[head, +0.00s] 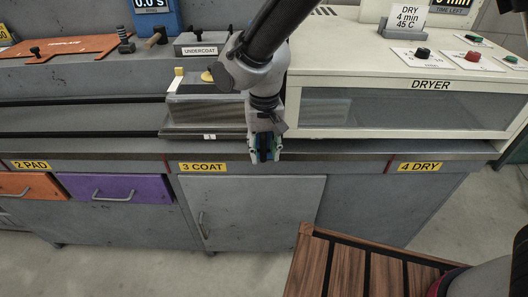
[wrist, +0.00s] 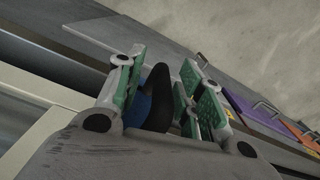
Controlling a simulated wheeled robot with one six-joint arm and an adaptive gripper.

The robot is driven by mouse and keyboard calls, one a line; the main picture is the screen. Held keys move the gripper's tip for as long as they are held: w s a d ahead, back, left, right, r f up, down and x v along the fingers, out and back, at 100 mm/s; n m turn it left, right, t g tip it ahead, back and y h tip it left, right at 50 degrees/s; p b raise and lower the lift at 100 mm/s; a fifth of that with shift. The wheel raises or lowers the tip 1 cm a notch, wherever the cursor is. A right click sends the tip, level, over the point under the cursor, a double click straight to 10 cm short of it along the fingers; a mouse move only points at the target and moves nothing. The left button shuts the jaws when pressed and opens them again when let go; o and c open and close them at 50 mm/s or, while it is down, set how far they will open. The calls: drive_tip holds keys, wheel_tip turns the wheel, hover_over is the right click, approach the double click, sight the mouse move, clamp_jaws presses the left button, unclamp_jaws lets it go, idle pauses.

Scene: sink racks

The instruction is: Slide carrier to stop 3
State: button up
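The carrier appears to be the grey metal block (head: 205,110) on the rail above the 3 COAT label (head: 203,167). It has a pale top plate and a small white tag at its front foot. My gripper (head: 265,150) points down at the front edge of the bench, just right of the block. In the wrist view, a black, rounded piece with a blue band (wrist: 158,92) stands between my green-padded fingers (wrist: 160,88). The pads lie close on both sides of it; I cannot tell whether both touch. My arm hides the block's right end.
The rail (head: 80,122) runs left along the bench. The white dryer (head: 400,90) stands at right above the 4 DRY label (head: 420,167). The 2 PAD label (head: 31,165) is at left, above orange and purple (head: 117,188) drawers. A slatted wooden top (head: 350,270) is in front.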

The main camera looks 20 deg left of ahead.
wheel_tip(320, 180, up, 11)
drive_tip(key=shift+f, duration=0.1)
idle(0.5)
